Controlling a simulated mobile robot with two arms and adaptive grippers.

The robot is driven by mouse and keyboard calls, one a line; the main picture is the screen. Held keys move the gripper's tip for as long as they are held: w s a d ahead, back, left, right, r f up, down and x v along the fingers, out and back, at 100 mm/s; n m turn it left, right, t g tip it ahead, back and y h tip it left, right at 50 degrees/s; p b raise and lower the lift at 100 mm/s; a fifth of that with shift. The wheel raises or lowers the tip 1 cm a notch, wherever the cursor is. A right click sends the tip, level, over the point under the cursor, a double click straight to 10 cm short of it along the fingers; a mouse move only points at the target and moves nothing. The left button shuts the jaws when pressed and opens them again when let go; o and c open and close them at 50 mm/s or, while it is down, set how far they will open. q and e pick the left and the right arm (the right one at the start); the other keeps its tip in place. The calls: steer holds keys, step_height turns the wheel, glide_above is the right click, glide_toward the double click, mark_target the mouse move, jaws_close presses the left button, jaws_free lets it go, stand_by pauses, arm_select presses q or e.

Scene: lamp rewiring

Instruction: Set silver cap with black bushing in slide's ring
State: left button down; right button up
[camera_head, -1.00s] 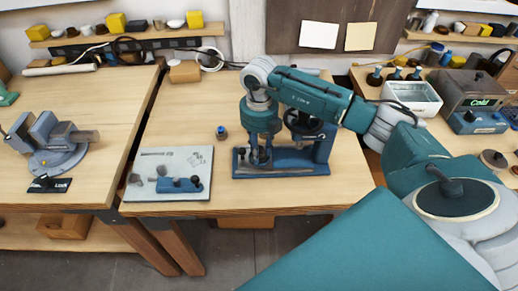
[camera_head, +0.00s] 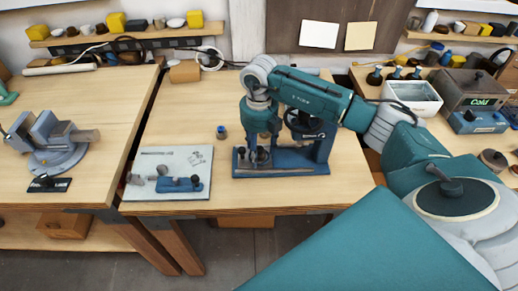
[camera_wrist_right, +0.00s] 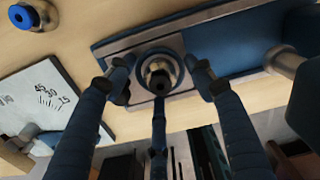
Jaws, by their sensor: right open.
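A silver cap with a dark bushing (camera_wrist_right: 158,72) sits in a round ring (camera_wrist_right: 142,82) on the blue fixture's plate in the right wrist view. It looks roughly centred; I cannot tell how deep it sits. My right gripper (camera_wrist_right: 160,86) is open, its fingers spread around the ring, apart from the cap. In the head view my right gripper (camera_head: 263,132) is above the blue press-like fixture (camera_head: 312,160), and the small parts under it are hard to make out. My left gripper is not in view.
A pale marked mat (camera_head: 200,190) with small parts and a blue block (camera_head: 180,184) lies left of the fixture. A small blue-topped part (camera_head: 221,132) stands behind it. A vise (camera_head: 55,145) is on the left bench. The table's front middle is clear.

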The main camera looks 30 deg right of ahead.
step_height(320, 180, up, 12)
stand_by(0.5)
steer(key=shift+r, duration=0.1)
step_height(320, 180, up, 9)
steer(key=p, duration=0.6)
stand_by(0.6)
